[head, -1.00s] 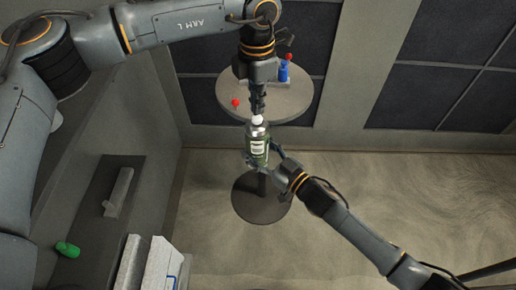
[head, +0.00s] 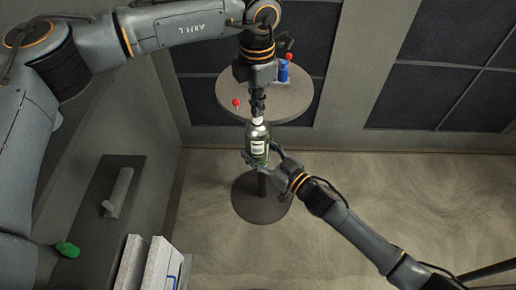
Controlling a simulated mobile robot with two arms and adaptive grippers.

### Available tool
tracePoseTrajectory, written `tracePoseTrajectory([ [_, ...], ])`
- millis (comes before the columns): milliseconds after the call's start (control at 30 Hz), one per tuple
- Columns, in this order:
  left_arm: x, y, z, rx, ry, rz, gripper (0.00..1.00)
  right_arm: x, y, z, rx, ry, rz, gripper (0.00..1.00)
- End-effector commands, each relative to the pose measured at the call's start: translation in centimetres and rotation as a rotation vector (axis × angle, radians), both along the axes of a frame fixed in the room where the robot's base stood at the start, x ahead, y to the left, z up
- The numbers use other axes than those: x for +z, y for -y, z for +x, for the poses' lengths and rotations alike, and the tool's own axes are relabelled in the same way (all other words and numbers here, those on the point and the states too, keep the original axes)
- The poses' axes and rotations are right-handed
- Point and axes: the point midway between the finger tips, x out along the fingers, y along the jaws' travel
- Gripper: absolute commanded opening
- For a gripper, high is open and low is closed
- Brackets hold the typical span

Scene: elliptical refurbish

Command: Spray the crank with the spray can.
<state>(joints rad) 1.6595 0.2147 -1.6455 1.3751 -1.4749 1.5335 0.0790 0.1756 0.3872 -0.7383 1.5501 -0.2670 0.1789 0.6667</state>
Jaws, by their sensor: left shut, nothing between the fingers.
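A crank is not clearly recognizable; a blue part (head: 284,72) with a red knob (head: 289,57) stands on the table, partly hidden by my left arm. Another red knob (head: 236,103) shows at the table's left.
The round grey table (head: 298,98) stands on a pedestal with a dark round base (head: 250,207). At left, a dark bench (head: 95,215) carries a green object (head: 67,249) and a grey block (head: 118,192). Pale boxes (head: 160,265) stand at the bottom. Floor at right is clear.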

Motion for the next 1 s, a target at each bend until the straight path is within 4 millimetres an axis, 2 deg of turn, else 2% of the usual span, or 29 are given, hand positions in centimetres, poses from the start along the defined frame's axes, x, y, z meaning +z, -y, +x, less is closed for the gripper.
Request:
tracePoseTrajectory([
  [600,-1.8,0.0,0.0,0.000,0.000,0.000,0.00,0.3,-0.1,0.0,0.002,0.005,0.004,0.22],
  [1000,-1.8,0.0,0.0,0.000,-0.002,0.001,0.00,0.5,-0.1,0.1,0.003,0.010,0.007,0.22],
])
